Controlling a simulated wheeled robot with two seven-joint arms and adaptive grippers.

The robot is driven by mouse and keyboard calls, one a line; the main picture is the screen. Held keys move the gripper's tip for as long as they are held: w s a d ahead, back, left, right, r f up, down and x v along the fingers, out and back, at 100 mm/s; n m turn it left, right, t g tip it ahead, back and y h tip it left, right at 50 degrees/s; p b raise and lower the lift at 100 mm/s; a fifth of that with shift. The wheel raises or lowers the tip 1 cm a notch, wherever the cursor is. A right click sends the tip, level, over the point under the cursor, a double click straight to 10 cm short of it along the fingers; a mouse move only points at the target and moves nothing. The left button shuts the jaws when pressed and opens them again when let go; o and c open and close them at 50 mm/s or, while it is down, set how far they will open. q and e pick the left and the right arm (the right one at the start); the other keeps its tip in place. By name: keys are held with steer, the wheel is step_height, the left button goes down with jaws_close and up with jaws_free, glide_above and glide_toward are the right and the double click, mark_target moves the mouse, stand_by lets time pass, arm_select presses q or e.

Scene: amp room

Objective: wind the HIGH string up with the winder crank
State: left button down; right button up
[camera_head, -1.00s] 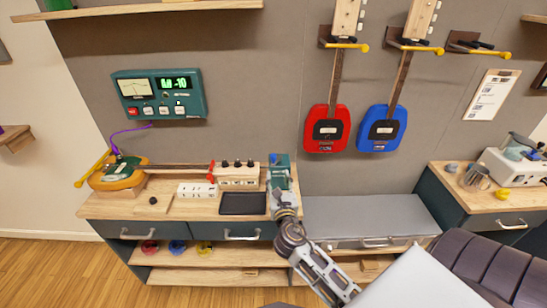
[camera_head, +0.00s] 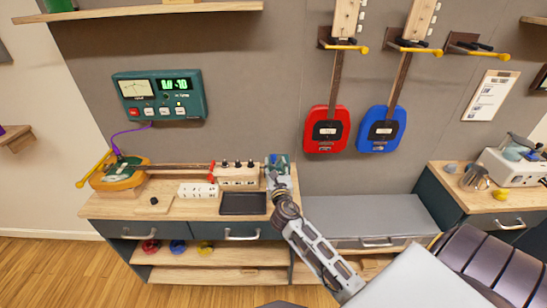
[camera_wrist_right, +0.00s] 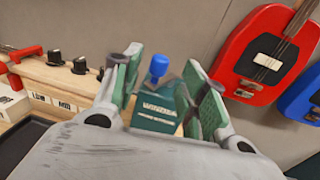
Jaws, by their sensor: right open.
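The teal winder (camera_head: 282,161) stands at the right end of the bench. In the right wrist view its box (camera_wrist_right: 158,115) carries the word WINDER, with a blue knob (camera_wrist_right: 158,67) above it. My right gripper (camera_head: 275,175) is open, its fingers (camera_wrist_right: 165,88) on either side of the knob and box; contact cannot be told. The stringed instrument (camera_head: 118,175) lies at the bench's left, its neck running right to a wooden peg block (camera_head: 237,176). Two pegs with LOW and MID labels show in the wrist view; the gripper partly hides the block's right end. My left gripper is not in view.
A teal tuner (camera_head: 160,95) hangs on the wall, joined by a purple cable. A black tray (camera_head: 243,204) and white box (camera_head: 198,190) lie before the block. Red (camera_head: 326,130) and blue (camera_head: 382,128) instruments hang to the right. The grey cabinet top (camera_head: 365,215) is clear.

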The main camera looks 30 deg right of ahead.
mark_target(274, 159)
steer(key=shift+x, duration=2.8)
steer(key=shift+c, duration=0.2)
jaws_close()
